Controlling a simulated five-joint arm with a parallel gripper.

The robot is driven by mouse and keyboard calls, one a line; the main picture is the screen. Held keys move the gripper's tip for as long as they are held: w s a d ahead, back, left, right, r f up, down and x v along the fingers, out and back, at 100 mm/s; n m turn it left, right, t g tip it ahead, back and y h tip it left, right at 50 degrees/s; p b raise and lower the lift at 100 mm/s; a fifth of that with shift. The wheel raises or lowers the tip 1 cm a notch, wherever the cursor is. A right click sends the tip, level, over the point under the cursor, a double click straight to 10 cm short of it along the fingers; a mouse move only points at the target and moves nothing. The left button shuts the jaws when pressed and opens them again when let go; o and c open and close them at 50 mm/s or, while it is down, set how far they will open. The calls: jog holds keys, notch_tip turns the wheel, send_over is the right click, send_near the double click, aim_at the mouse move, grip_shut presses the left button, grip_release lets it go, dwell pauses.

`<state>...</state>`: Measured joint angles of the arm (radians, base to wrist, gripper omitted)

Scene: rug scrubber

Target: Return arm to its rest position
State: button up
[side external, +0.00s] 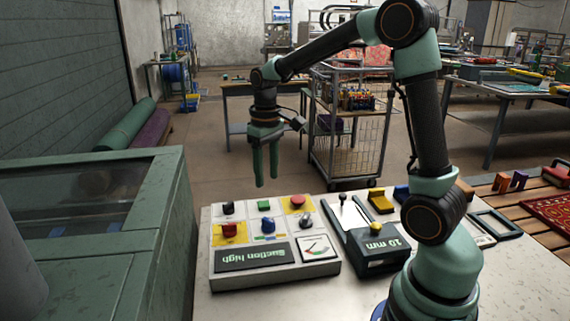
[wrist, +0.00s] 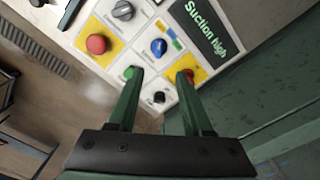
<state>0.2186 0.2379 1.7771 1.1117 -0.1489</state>
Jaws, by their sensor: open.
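My gripper (side external: 267,180) hangs pointing down above the far edge of a control panel (side external: 275,274) in the side external view. Its two green fingers are apart with nothing between them. In the wrist view the open gripper (wrist: 158,95) shows over the panel, its fingertips overlapping the green button (wrist: 130,73) and a red button (wrist: 188,74) in the picture. The panel also carries a blue knob (side external: 268,225), a red button (side external: 298,202), a dial gauge (side external: 316,248) and a display reading "Suction high" (side external: 252,258). The fingers appear clear of the panel.
A dark slider box (side external: 375,262) marked "10 mm" stands right of the panel on the pale table (side external: 215,303). A green machine (side external: 160,215) with a clear lid stands at left. A wire cart (side external: 345,155) is behind. A red rug (side external: 552,214) lies at right.

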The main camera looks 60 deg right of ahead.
jog(key=s+a+r+t, duration=0.5)
jog(key=s+a, duration=0.4)
jog(key=s, duration=0.2)
jog(key=shift+s+r+n, duration=0.3)
jog(key=shift+r+n, duration=0.1)
jog(key=shift+r, duration=0.25)
